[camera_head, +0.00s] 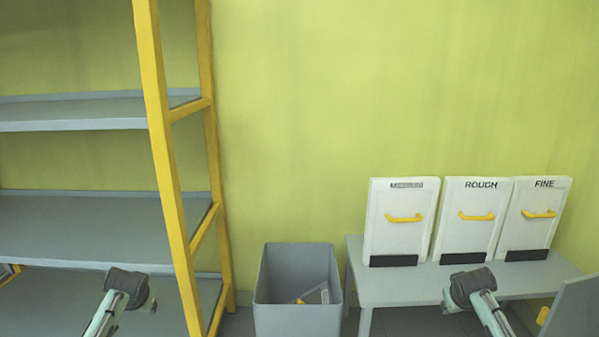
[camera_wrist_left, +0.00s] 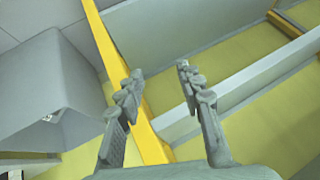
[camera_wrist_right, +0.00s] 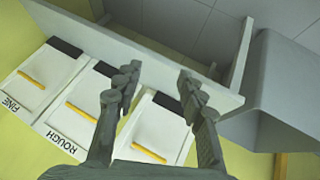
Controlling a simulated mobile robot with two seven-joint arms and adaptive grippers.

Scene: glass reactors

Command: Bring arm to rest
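My left gripper (camera_wrist_left: 158,88) is open in the left wrist view, with nothing between its fingers; a yellow shelf post passes behind them. My right gripper (camera_wrist_right: 157,82) is open and empty in the right wrist view, with the white panels and the bench behind it. In the head view, a dark part of my left arm (camera_head: 128,287) shows in front of the shelf. A dark part of my right arm (camera_head: 470,287) shows in front of the bench. The fingers cannot be made out there.
A grey shelf rack (camera_head: 90,228) with yellow posts stands left. A grey bin (camera_head: 297,320) holds a panel with a yellow handle. A bench (camera_head: 395,293) carries three white panels, including ROUGH (camera_head: 470,230) and FINE (camera_head: 535,228). A grey board (camera_head: 575,312) stands at the lower right.

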